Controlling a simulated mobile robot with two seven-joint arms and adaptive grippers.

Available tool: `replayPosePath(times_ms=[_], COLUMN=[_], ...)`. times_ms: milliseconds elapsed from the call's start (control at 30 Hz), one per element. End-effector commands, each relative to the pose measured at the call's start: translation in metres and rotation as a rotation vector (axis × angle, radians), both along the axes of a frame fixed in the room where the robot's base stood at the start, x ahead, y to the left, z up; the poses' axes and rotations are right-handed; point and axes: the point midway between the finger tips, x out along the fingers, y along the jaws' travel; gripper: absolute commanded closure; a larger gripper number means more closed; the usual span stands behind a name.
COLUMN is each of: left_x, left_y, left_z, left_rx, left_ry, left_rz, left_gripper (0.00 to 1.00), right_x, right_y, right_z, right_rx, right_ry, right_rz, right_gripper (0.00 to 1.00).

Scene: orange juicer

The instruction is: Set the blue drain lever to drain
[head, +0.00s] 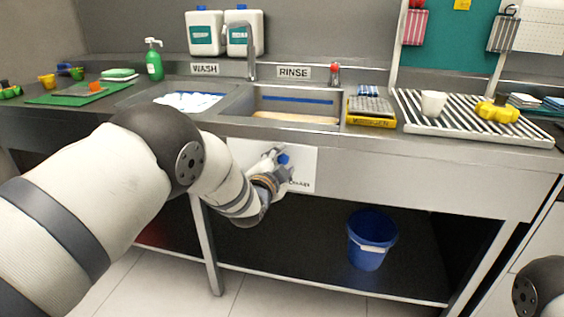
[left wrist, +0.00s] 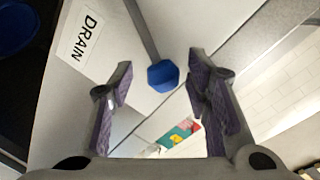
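The blue drain lever knob (left wrist: 163,76) sits at the end of a grey rod, in front of a white panel, in the left wrist view. It also shows in the head view (head: 283,159), on the white panel (head: 306,162) under the sink's front edge. A DRAIN label (left wrist: 86,37) is on the panel beside the lever. My left gripper (left wrist: 160,95) is open, with its two purple-padded fingers on either side of the knob's line and a gap to each side. The knob appears just beyond or level with the fingertips; contact is not visible. My right gripper is not in view.
Above the panel are the WASH basin (head: 188,101) with suds and the RINSE basin (head: 290,104). A striped drying rack (head: 460,122) holds a white cup and a yellow object. A blue bucket (head: 371,240) stands on the dark lower shelf. A metal table leg (head: 206,245) stands below my left arm.

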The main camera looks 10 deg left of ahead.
Motion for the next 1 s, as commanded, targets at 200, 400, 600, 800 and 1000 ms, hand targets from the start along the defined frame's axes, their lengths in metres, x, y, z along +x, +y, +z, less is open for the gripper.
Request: replayPosePath(times_ms=[200,400,600,800,1000], left_x=[0.0,-0.024,-0.074,-0.11,-0.119], left_y=[0.0,0.002,0.008,0.011,0.012], left_z=[0.002,0.005,0.012,0.016,0.017], left_rx=[-0.001,0.0,0.0,0.0,-0.001], left_ry=[-0.003,-0.001,-0.001,-0.001,-0.003], left_rz=[0.0,0.0,0.001,0.0,0.0], left_gripper=[0.56,0.56,0.56,0.56,0.56], right_x=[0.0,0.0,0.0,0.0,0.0], right_y=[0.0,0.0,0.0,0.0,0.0], right_z=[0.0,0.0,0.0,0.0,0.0], right_rx=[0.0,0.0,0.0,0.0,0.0], right_ry=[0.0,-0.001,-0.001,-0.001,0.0], right_rz=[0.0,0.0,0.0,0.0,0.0], right_gripper=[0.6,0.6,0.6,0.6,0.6])
